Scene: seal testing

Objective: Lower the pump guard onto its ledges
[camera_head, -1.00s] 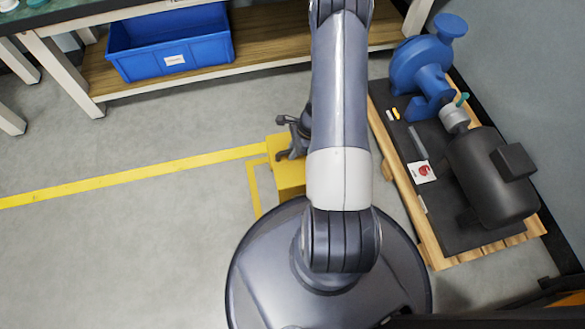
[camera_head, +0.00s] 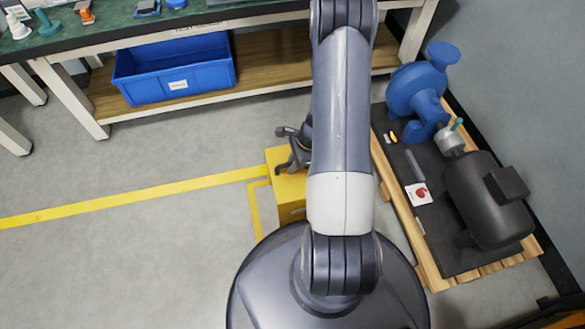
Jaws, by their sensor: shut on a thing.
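The yellow pump guard (camera_head: 291,193) is a box-like piece, partly hidden behind my arm, beside a yellow outline on the floor. My gripper (camera_head: 284,168) is dark and shut on the guard near its top; my arm hides part of the hold. I cannot tell whether the guard touches the floor. The pump set stands to the right on a wooden-edged base (camera_head: 424,262): a blue pump (camera_head: 410,90), a grey coupling (camera_head: 450,139) with a teal piece above it, and a dark motor (camera_head: 480,205). The ledges cannot be made out.
A small red-and-white card (camera_head: 418,194), a grey bar (camera_head: 414,165) and a yellow piece (camera_head: 393,138) lie on the base. A workbench (camera_head: 200,22) with a blue bin (camera_head: 175,72) on its lower shelf stands at the back. The floor at left is clear.

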